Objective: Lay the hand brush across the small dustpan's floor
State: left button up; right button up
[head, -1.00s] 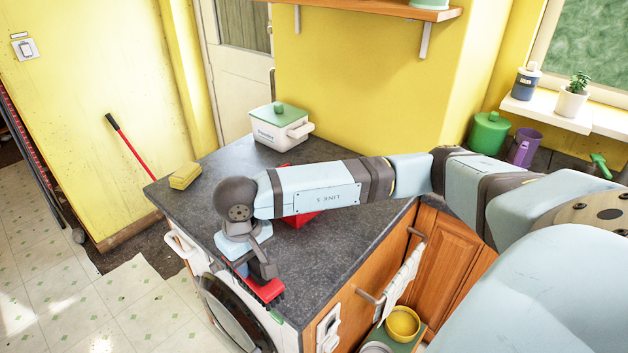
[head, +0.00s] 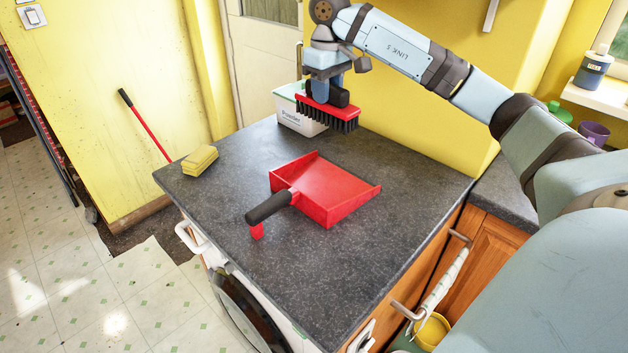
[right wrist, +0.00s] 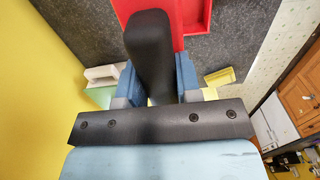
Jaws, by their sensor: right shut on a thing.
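The small red dustpan (head: 325,188) lies on the dark counter, its black handle (head: 268,206) toward the front left. Its floor is bare. My right gripper (head: 326,88) is shut on the hand brush (head: 328,106), which has a red block and black bristles. The brush is held in the air, bristles down, and appears in front of the white box in the head view. In the right wrist view, the black brush handle (right wrist: 150,50) sits between the blue fingers, with part of the dustpan (right wrist: 195,18) beyond it. My left gripper is not in view.
A white box with a green lid (head: 295,122) stands at the back of the counter (head: 300,270). A yellow sponge (head: 200,160) lies near the left edge. The counter around the dustpan is clear. A yellow wall is behind.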

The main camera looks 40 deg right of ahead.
jog(key=shift+s+d+f+p, duration=0.1)
jog(key=shift+f+p, duration=0.1)
jog(key=shift+f, duration=4.7)
jog(key=shift+s+f+p, duration=0.1)
jog(key=shift+f+p, duration=0.05)
jog(key=shift+f, duration=4.75)
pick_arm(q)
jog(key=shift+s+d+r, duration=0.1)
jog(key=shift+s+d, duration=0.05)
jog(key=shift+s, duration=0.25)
pick_arm(e)
jog(key=shift+f+b, duration=0.2)
jog(key=shift+b, duration=0.1)
jog(key=o, duration=1)
jog(key=shift+c, duration=0.2)
jog(key=shift+r, duration=0.1)
jog(key=shift+r, duration=0.1)
